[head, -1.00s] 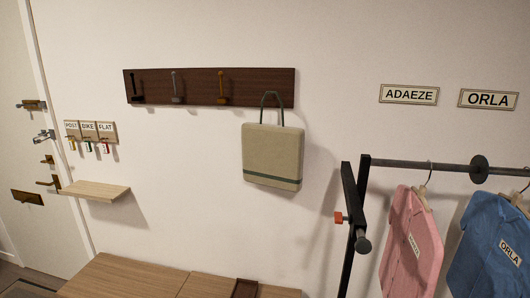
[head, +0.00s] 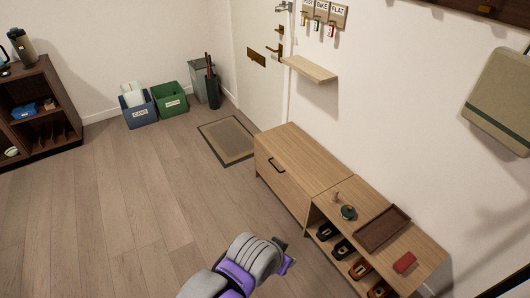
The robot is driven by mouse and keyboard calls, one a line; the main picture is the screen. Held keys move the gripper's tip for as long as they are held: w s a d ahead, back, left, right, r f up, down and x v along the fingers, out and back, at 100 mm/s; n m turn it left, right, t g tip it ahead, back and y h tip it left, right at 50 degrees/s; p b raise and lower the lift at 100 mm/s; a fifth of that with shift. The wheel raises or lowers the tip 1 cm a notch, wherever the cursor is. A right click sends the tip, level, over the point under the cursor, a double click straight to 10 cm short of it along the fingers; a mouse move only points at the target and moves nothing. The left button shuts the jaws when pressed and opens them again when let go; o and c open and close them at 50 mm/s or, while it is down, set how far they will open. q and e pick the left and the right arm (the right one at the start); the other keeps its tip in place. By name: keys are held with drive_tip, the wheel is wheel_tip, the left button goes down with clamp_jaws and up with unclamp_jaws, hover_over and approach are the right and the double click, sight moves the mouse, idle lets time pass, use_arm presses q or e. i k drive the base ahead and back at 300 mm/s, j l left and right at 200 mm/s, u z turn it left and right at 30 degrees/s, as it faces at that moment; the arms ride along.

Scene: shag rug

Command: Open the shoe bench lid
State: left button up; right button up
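The wooden shoe bench (head: 283,187) stands along the wall in the head view. Its left part has a flat top (head: 303,155), flush and closed, and a front panel with a dark handle (head: 276,181). Its right part has open cubbies with several shoes (head: 343,248). My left arm comes in from the bottom, grey and purple. Its end, with the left gripper (head: 284,258), is over the floor in front of the bench, apart from it. Its fingers are too unclear to tell open from shut. My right gripper is out of view.
A brown tray (head: 383,228), a small dark round item (head: 348,212) and a red item (head: 404,262) lie on the bench's right top. A small shelf (head: 310,69) juts from the wall above. A doormat (head: 227,140) lies by the door. The floor at left is clear.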

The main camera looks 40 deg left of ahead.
sight(314, 169)
drive_tip(key=u, duration=1.1)
drive_tip(key=i+j+u, duration=0.1)
drive_tip(key=i+j, duration=0.2)
drive_tip(key=i, duration=0.15)
drive_tip(key=i+j+u, duration=0.1)
drive_tip(key=i+j, duration=0.2)
drive_tip(key=i, duration=0.15)
drive_tip(key=i+j+u, duration=0.1)
drive_tip(key=i+j, duration=0.15)
drive_tip(key=i, duration=0.2)
drive_tip(key=i+j+u, duration=0.1)
drive_tip(key=i, duration=0.35)
drive_tip(key=j, duration=0.1)
